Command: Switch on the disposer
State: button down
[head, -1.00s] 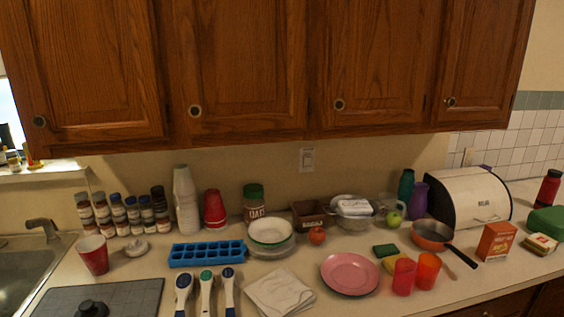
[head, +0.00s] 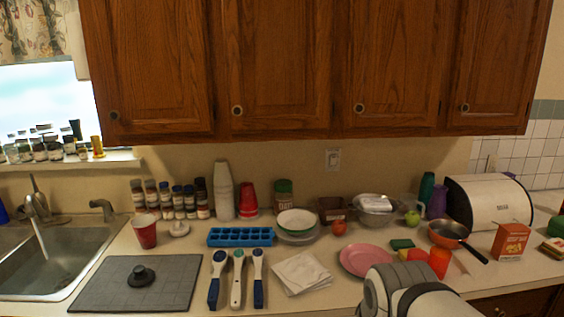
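A light switch plate (head: 332,159) is on the wall under the wooden cabinets, above the middle of the counter. It has a small pale rocker; its position is too small to tell. No label shows whether it belongs to the disposer. The metal sink (head: 45,262) with its faucet is at the left; no disposer shows. A pale, rounded part of my arm has come into the bottom edge of the view, in front of the pink plate (head: 366,259). My gripper is not in view.
Below the switch stand an oats jar (head: 284,196), stacked bowls (head: 297,222), a brown loaf pan (head: 333,209) and a tomato (head: 339,228). The wall around the switch is clear.

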aim_at(333, 157)
jog(key=i, duration=1)
